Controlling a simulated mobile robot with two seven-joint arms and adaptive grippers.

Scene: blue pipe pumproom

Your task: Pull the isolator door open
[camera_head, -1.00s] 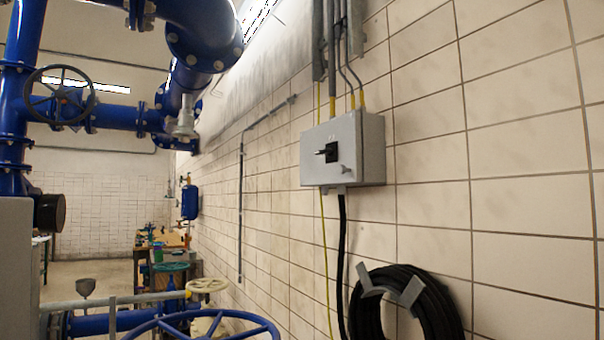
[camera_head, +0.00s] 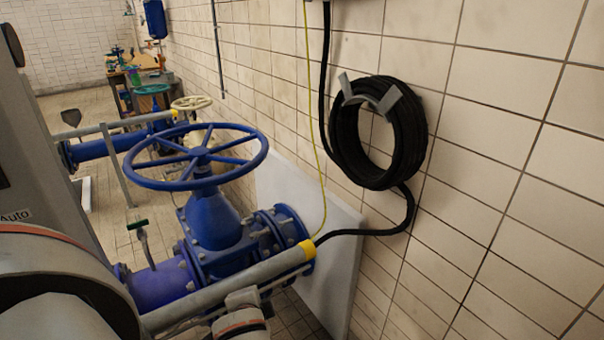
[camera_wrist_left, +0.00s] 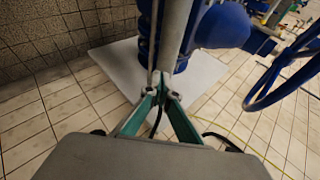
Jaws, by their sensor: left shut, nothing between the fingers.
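The isolator box with its door is almost wholly above the head view; only a sliver of its lower edge may show at the top, where the black cable goes up. No door or handle can be seen. My left gripper (camera_wrist_left: 161,97) shows in the left wrist view, its green-sided fingers shut and empty. Behind its tips are a grey conduit (camera_wrist_left: 173,35), blue pipework and a white panel (camera_wrist_left: 205,72). The gripper's fingers cannot be made out in the head view. My right gripper is not in view.
A large blue handwheel (camera_head: 197,155) on a blue valve (camera_head: 213,222) stands left of the tiled wall. A black cable coil (camera_head: 378,133) hangs on the wall. A grey conduit (camera_head: 228,288) crosses low in front. The wall right of the coil is bare.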

